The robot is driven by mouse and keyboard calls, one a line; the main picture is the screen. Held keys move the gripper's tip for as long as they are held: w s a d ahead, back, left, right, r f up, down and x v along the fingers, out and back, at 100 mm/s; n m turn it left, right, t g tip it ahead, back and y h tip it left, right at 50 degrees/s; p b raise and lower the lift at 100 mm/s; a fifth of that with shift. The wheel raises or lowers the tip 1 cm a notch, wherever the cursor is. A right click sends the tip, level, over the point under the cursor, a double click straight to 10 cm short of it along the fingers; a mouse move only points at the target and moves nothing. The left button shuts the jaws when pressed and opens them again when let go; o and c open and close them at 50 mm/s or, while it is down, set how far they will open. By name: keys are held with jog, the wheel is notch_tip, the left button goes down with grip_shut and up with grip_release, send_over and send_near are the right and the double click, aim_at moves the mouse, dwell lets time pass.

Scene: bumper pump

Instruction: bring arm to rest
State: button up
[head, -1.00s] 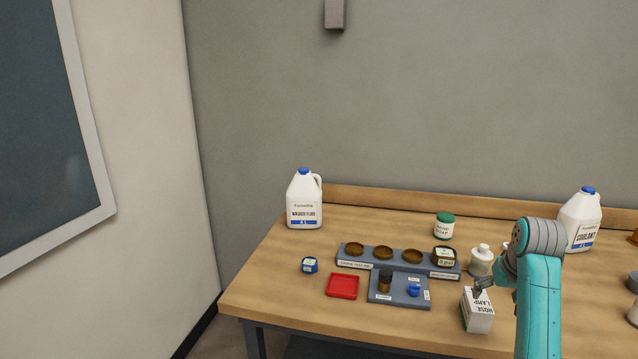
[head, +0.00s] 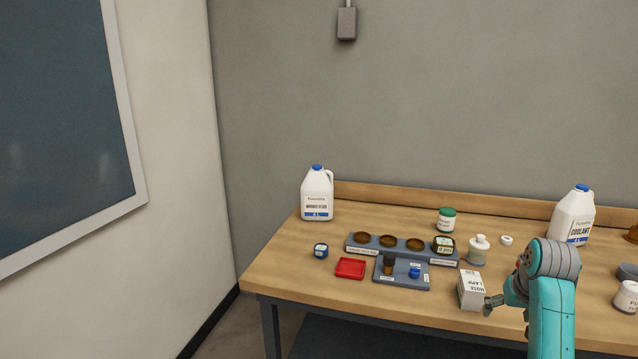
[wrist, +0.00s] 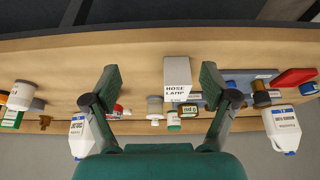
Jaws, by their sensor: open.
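My arm, teal with a grey joint, shows at the lower right of the head view. My gripper (head: 493,303) is small there, just right of the white hose lamp box (head: 471,291); whether they touch is hard to tell. In the wrist view my gripper (wrist: 160,99) has its two dark green fingers spread wide with nothing held between them. The hose lamp box (wrist: 177,78) appears beyond the fingers, near the right one. The wrist picture is upside down, with the table's front edge toward the top.
The wooden table (head: 300,268) holds a washer fluid jug (head: 317,195), a coolant jug (head: 573,216), a grey rack (head: 354,248) with round cups, a red tray (head: 350,268), a grey board (head: 404,283), a white pump bottle (head: 478,251) and a white ring-like cap (head: 506,240).

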jog(key=s+a+f+t, duration=0.1)
jog(key=a+f, duration=0.1)
jog(key=f, duration=0.4)
jog(key=s+a+f, duration=0.2)
jog(key=a+f, duration=0.1)
jog(key=f, duration=0.3)
jog(key=s+a+f+n+t, duration=0.1)
jog(key=s+a+f+t, duration=0.1)
jog(key=s+a+f, duration=0.55)
jog(key=s+a+f+t, duration=0.2)
jog(key=s+a+f, duration=0.2)
jog(key=s+f, duration=0.6)
jog(key=s+a+r+n+t, duration=0.1)
jog(key=s+a+r, duration=0.15)
jog(key=s, duration=0.75)
jog(key=s+a+r+t, duration=0.2)
jog(key=s+a, duration=0.2)
jog(key=s, duration=0.7)
jog(key=s+a+r+n+t+y, duration=0.1)
jog(key=s+a+r+t, duration=0.1)
jog(key=s+r, duration=1.1)
jog(key=shift+s+a+r, duration=0.2)
jog(key=shift+r, duration=0.25)
